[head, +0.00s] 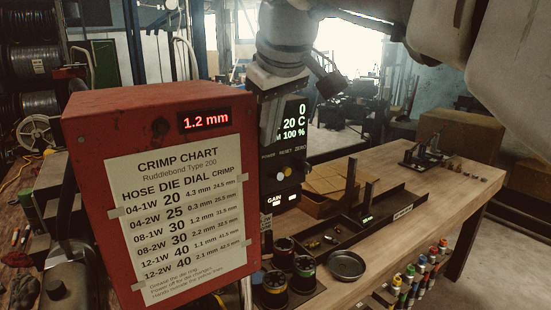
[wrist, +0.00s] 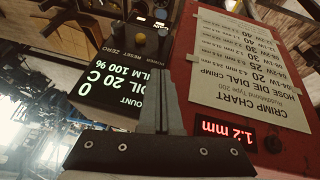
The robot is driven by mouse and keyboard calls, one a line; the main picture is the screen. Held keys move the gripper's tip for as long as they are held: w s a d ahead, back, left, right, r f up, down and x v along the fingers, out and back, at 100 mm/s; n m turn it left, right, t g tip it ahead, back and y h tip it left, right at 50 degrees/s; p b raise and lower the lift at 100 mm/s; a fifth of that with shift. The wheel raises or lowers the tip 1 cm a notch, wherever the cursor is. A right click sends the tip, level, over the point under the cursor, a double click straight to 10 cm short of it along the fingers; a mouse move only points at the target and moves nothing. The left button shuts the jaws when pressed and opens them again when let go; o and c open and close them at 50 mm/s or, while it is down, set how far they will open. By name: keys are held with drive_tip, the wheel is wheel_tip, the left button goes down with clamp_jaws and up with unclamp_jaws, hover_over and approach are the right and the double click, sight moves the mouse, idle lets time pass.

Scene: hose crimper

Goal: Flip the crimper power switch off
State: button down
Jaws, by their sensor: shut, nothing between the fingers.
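The crimper is a red box (head: 95,120) with a lit red 1.2 mm readout (head: 206,120) and a crimp chart. Its black control panel (head: 290,185) stands on the right side, with a lit screen (head: 296,112) reading 0, 20 C and 100 %. Below the screen are the labels POWER, RESET and ZERO. My gripper (head: 267,142) is shut and empty, pointing down in front of the panel's left part, near the POWER label. In the wrist view, my gripper (wrist: 151,58) overlaps the panel beside the lit screen (wrist: 112,82). I cannot make out the power switch or its position, or any contact.
A wooden bench (head: 400,225) carries a black tray (head: 372,224), a round metal dish (head: 346,264) and several small pots (head: 303,272). A cardboard box (head: 325,190) sits behind the panel. The red crimper body closely flanks my gripper on the left in the head view.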

sight(279, 175)
drive_tip(key=shift+d+f, duration=0.2)
drive_tip(key=shift+f, duration=0.6)
drive_tip(key=shift+d+f, duration=0.2)
drive_tip(key=shift+f, duration=0.6)
drive_tip(key=shift+d+f, duration=0.2)
drive_tip(key=shift+f, duration=0.6)
drive_tip(key=shift+s+d+f+t+y+b, duration=0.2)
drive_tip(key=shift+f+t+y+b, duration=0.3)
drive_tip(key=shift+b, duration=1.7)
drive_tip(key=t+b, duration=0.1)
drive_tip(key=b, duration=0.2)
drive_tip(key=f+y+b, duration=0.1)
drive_tip(key=b, duration=0.2)
drive_tip(key=shift+s+d+f+t, duration=0.15)
drive_tip(key=shift+s+f+t, duration=0.05)
drive_tip(key=shift+s+t, duration=0.2)
drive_tip(key=b, duration=0.2)
drive_tip(key=t+b, duration=0.1)
drive_tip(key=shift+s+d+r+y+b, duration=0.15)
drive_tip(key=shift+r+y+b, duration=0.1)
drive_tip(key=shift+y+b, duration=0.15)
drive_tip(key=shift+r, duration=0.1)
drive_tip(key=shift+r+p, duration=0.65)
